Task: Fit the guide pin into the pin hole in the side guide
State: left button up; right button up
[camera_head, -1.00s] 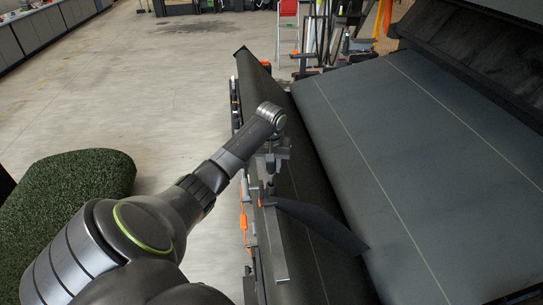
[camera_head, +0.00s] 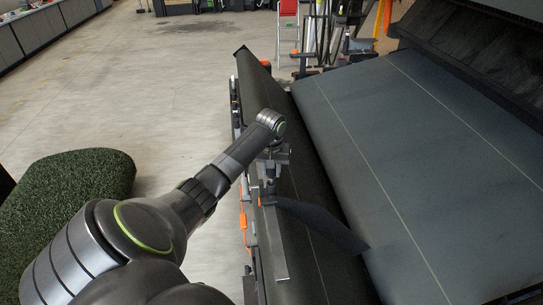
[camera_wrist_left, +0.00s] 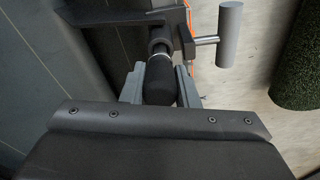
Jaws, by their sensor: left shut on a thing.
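My left gripper (camera_head: 270,182) is over the side guide in the head view. In the left wrist view its two grey fingers (camera_wrist_left: 160,86) are shut on the black grip of the guide pin (camera_wrist_left: 159,80). A light metal collar shows at the far end of the grip. The side guide (camera_wrist_left: 120,18) is a dark bracket just beyond the pin. The pin's far end lines up with the bracket's round opening, but the bracket hides how deep it sits. In the head view the side guide (camera_head: 273,245) runs along the belt edge. My right gripper is not in view.
A grey cylinder (camera_wrist_left: 229,35) on a metal rod sticks out beside the bracket. The wide dark belt (camera_head: 420,170) lies to the right. A turf roll (camera_head: 75,195) lies at the left, with open concrete floor (camera_head: 170,90) between.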

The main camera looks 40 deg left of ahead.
pick_arm(q)
jog(key=shift+f+b, duration=0.3)
jog(key=shift+f, duration=1)
jog(key=o, duration=0.8)
jog(key=shift+o, duration=1.4)
jog(key=shift+w+d, duration=0.1)
jog(key=shift+w, duration=0.05)
